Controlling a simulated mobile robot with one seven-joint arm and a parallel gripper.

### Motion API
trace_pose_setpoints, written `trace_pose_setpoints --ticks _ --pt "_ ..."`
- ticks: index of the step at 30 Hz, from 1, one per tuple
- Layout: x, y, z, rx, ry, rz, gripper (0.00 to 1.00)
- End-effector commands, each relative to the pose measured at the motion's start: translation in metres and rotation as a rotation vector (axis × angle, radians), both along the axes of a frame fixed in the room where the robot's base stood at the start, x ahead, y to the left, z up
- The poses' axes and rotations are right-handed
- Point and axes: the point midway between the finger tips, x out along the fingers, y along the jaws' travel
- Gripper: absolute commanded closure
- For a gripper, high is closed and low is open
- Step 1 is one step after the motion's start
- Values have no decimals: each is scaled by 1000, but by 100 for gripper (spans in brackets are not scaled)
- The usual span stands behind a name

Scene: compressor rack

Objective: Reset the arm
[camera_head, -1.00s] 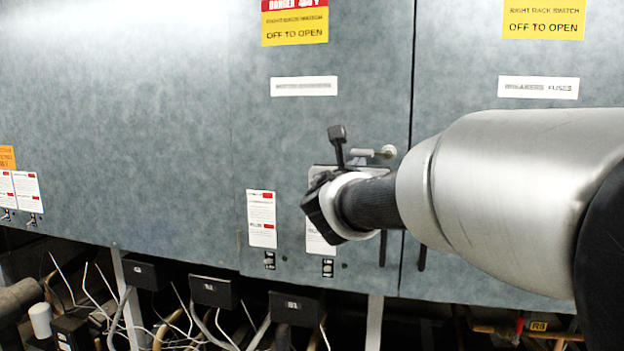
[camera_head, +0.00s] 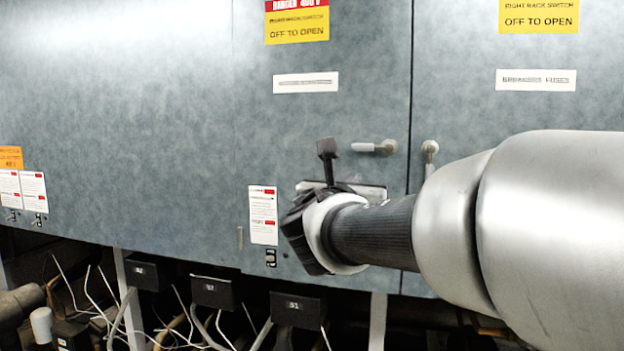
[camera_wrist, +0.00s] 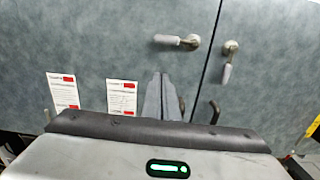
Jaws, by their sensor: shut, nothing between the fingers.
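My gripper (camera_wrist: 162,98) shows in the wrist view with its two grey fingers together and nothing between them. It points at the grey cabinet doors. A door handle (camera_head: 374,147) lies level on the left door, just above the wrist in the picture. A second handle (camera_head: 430,150) hangs down on the right door. In the wrist view the level handle (camera_wrist: 176,41) and the hanging handle (camera_wrist: 228,64) are apart from the fingers.
The grey cabinet (camera_head: 150,110) fills the background, with a yellow warning sign (camera_head: 297,22) and a white notice (camera_head: 263,215). Below it are black boxes (camera_head: 298,308), loose wires and pipes. A pale post (camera_head: 377,320) stands under the cabinet.

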Motion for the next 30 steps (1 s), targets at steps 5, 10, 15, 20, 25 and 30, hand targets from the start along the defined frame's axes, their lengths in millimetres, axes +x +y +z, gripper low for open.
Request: trace_pose_setpoints --ticks 5,10,15,20,25,30 --pt "-30 10 -2 0 1 1 100" --pt "-44 12 -4 13 3 -6 100" --pt "-69 -31 -18 281 11 -121 100" --pt "-128 -95 -64 867 -28 -393 100" --pt "-203 -115 -127 1543 -141 -750 100" --pt "-260 -84 -169 2120 -277 -1108 100"
